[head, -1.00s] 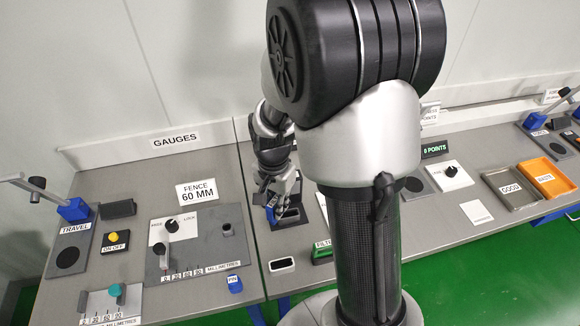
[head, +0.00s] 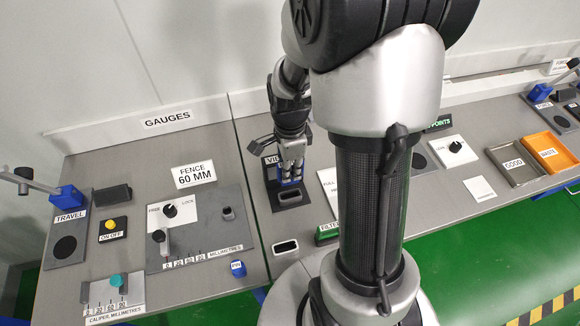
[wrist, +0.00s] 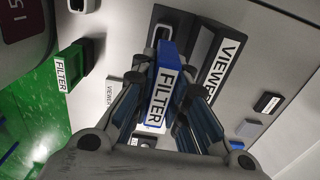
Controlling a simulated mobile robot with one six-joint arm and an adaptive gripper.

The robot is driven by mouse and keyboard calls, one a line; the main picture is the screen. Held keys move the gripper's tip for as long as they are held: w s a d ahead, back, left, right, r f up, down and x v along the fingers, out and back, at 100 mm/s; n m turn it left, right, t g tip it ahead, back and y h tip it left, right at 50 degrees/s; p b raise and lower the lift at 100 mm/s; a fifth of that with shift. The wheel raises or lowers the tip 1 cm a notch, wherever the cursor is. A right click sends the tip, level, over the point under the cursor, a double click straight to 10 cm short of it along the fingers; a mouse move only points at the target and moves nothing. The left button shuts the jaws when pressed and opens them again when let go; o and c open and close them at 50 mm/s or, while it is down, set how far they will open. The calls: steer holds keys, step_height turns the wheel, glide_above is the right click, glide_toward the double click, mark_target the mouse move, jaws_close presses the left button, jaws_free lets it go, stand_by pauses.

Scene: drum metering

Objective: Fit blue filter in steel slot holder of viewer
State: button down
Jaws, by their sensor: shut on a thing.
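My gripper (wrist: 165,92) is shut on the blue filter (wrist: 160,98), which has a white FILTER label facing the wrist camera. In the head view, my gripper (head: 291,172) is above the dark viewer plate (head: 302,201), with a little blue showing between the fingers. The viewer also shows in the wrist view, with its VIEWER label (wrist: 223,62). A steel-rimmed slot holder (wrist: 158,31) shows just beyond the filter's far end. The filter hides part of it, and I cannot tell whether they touch.
The fence gauge plate (head: 225,237) lies left of the viewer.

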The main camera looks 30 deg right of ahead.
mark_target(290, 183)
steer(key=shift+f+b, duration=2)
steer(key=shift+f, duration=0.75)
steer(key=shift+f+b, duration=1.45)
steer(key=shift+f, duration=0.6)
steer(key=c, duration=1.5)
jaws_free()
steer(key=shift+r, duration=0.1)
step_height(290, 183, up, 12)
